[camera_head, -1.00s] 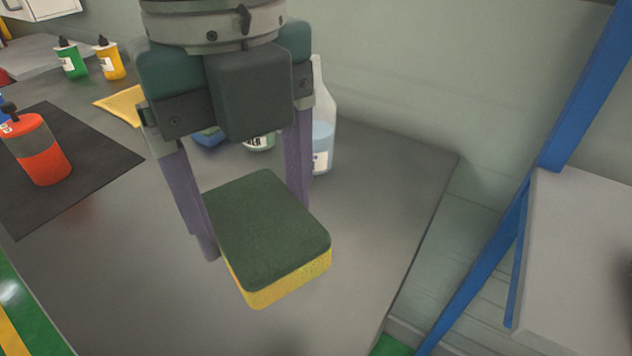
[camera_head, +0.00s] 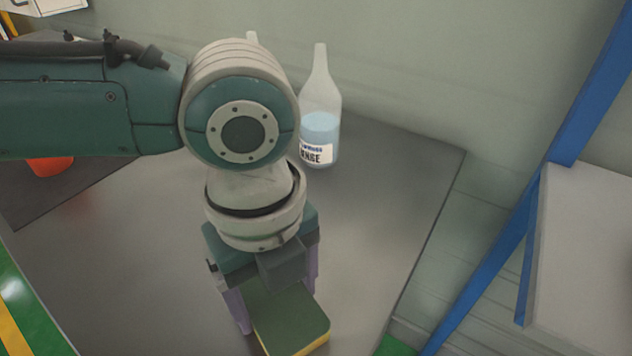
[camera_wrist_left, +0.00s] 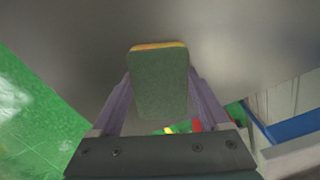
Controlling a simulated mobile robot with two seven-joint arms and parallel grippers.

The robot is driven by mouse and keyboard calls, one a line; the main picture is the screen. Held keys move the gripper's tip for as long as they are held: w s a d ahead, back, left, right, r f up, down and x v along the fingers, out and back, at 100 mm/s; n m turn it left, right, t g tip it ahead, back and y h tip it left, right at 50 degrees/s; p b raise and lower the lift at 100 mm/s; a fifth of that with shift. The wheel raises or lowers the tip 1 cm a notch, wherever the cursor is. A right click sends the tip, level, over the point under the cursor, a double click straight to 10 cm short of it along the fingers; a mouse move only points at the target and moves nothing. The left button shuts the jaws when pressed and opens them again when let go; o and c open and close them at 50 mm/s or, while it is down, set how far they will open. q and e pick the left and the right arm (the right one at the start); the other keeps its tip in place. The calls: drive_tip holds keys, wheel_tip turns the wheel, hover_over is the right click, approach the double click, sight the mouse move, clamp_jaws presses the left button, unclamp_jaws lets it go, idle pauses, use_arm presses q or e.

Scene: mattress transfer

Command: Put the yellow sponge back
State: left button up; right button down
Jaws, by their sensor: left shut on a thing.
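The yellow sponge (camera_head: 291,322) has a dark green scouring top and a yellow side. It is between the purple fingers of my left gripper (camera_head: 277,306), which is shut on it near the front of the grey table. The left wrist view shows the sponge (camera_wrist_left: 160,85) green face toward the camera, with a finger of my left gripper (camera_wrist_left: 160,95) on each side. I cannot tell whether the sponge touches the table. My right gripper is not in view.
A clear bottle of blue liquid (camera_head: 320,130) stands at the back of the grey table (camera_head: 380,200). A red bottle (camera_head: 50,167) on a dark mat is mostly hidden by my left arm. A blue post (camera_head: 500,215) and grey surface (camera_head: 590,260) are at right.

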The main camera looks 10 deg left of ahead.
sight(275, 297)
use_arm(q)
drive_tip(key=o, duration=1.3)
wheel_tip(275, 297, up, 12)
drive_tip(key=p, duration=0.2)
drive_tip(key=s+d+f+n+t+h, duration=0.2)
drive_tip(key=s+d+n+h, duration=0.3)
drive_tip(key=d+n, duration=0.3)
drive_tip(key=s+a+f+n+y, duration=0.1)
drive_tip(key=s+a+n, duration=0.1)
drive_tip(key=a+n, duration=0.3)
drive_tip(key=s+a+f+n+t+y, duration=0.1)
drive_tip(key=s+a+n+y, duration=0.1)
drive_tip(key=a+n, duration=0.4)
drive_tip(key=s+a+f+n+y, duration=0.1)
drive_tip(key=s+a+f+n, duration=0.1)
drive_tip(key=a+n, duration=0.3)
drive_tip(key=shift+s+a+n+t+y, duration=0.3)
drive_tip(key=shift+s+a+n+y, duration=0.15)
drive_tip(key=shift+s, duration=0.4)
